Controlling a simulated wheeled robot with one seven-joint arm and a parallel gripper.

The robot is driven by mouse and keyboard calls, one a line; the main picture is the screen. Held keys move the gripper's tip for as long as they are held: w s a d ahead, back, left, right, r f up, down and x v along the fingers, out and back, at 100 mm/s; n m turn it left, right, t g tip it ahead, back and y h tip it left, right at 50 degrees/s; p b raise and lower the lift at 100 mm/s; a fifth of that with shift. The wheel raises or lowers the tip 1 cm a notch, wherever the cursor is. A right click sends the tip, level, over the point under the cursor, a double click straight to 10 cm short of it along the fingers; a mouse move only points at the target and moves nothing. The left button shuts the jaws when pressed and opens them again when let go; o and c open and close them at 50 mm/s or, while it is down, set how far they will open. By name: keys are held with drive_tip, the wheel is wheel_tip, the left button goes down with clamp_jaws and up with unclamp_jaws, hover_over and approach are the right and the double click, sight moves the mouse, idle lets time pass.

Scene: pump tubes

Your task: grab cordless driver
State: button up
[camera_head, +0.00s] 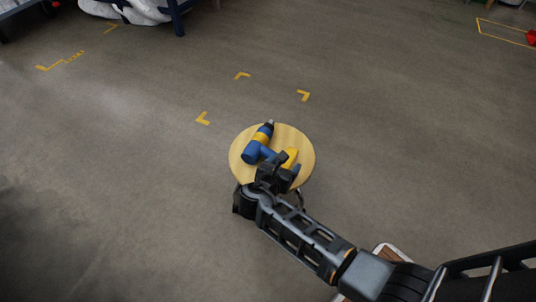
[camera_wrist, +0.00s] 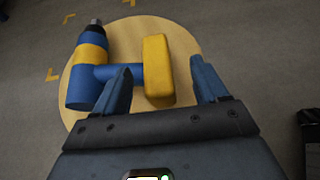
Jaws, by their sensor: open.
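The cordless driver (camera_head: 262,139) lies on its side on a round wooden stool top (camera_head: 302,141). It has a blue and yellow body, a dark chuck and a yellow block at the end of its blue handle. In the wrist view the driver body (camera_wrist: 90,70) is at the left, and the yellow block (camera_wrist: 158,70) is near the middle. My gripper (camera_wrist: 160,82) is open, with one blue finger on each side of the yellow block's lower part in the picture. It also shows over the stool in the head view (camera_head: 287,163). I cannot tell whether the fingers touch the driver.
The stool stands on a grey concrete floor (camera_head: 130,180) with yellow corner marks (camera_head: 203,118) around it. A blue-legged table (camera_head: 178,18) is at the top left. A red object (camera_head: 531,38) is at the far right. The floor around the stool is largely clear.

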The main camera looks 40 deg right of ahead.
sight(290, 154)
drive_tip(key=b+x, duration=0.2)
drive_tip(key=x, duration=0.3)
drive_tip(key=shift+w+r+b, duration=0.1)
drive_tip(key=shift+w+b, duration=0.2)
drive_tip(key=shift+b, duration=0.1)
drive_tip(key=shift+w+d, duration=0.2)
drive_tip(key=shift+d, duration=0.15)
drive_tip(key=shift+c, duration=0.2)
clamp_jaws()
